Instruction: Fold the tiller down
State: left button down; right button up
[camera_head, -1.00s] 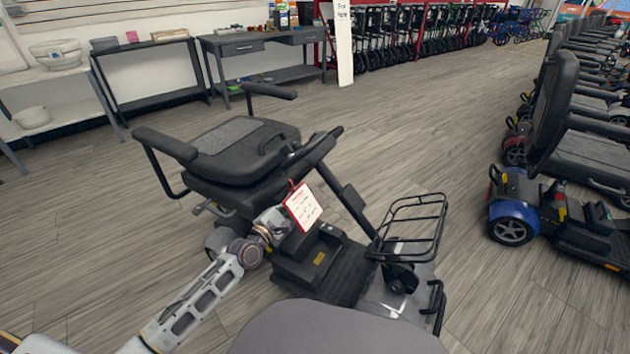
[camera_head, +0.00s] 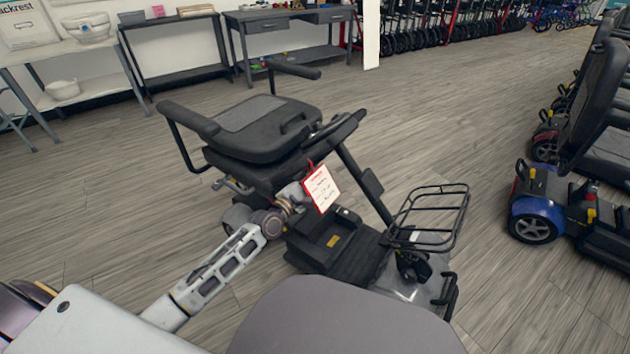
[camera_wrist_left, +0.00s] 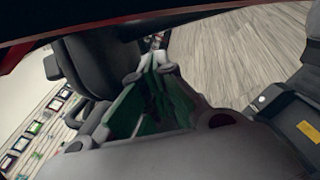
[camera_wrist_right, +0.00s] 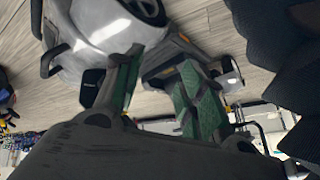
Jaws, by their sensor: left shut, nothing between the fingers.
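The mobility scooter (camera_head: 330,240) stands in the middle of the head view. Its dark tiller (camera_head: 358,175) leans back from the front basket (camera_head: 428,218), with its top by the front of the seat (camera_head: 250,125). A red-edged white tag (camera_head: 322,188) hangs below the tiller's top.
More scooters (camera_head: 545,215) stand in a row at the right. Tables (camera_head: 290,20) and shelves (camera_head: 175,45) line the back left wall, and rollators (camera_head: 430,30) stand behind. Bare wooden floor (camera_head: 450,120) surrounds the scooter.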

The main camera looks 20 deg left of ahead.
pick_arm(q)
jog(key=b+x, duration=0.2)
jog(key=x, duration=0.6)
jog(key=shift+b, duration=0.35)
pick_arm(e)
jog(key=shift+a+f, duration=0.15)
jog(key=shift+f, duration=0.55)
jog(key=shift+a+f, duration=0.1)
jog(key=shift+f, duration=0.55)
pick_arm(q)
jog(key=shift+w+d, duration=0.1)
pick_arm(e)
jog(key=shift+w+r, duration=0.15)
pick_arm(q)
jog(key=r+p, duration=0.1)
jog(key=d+r+p, duration=0.1)
jog(key=p, duration=0.1)
jog(key=shift+s+d+r+m, duration=0.1)
jog(key=shift+s+d+m, duration=0.15)
jog(key=shift+d+m, duration=0.05)
pick_arm(e)
jog(key=r, duration=0.3)
jog(key=shift+s+d+r, duration=0.1)
jog(key=shift+s+d, duration=0.1)
jog(key=shift+d, duration=0.05)
pick_arm(q)
jog(key=shift+s, duration=0.1)
pick_arm(e)
jog(key=shift+s, duration=0.1)
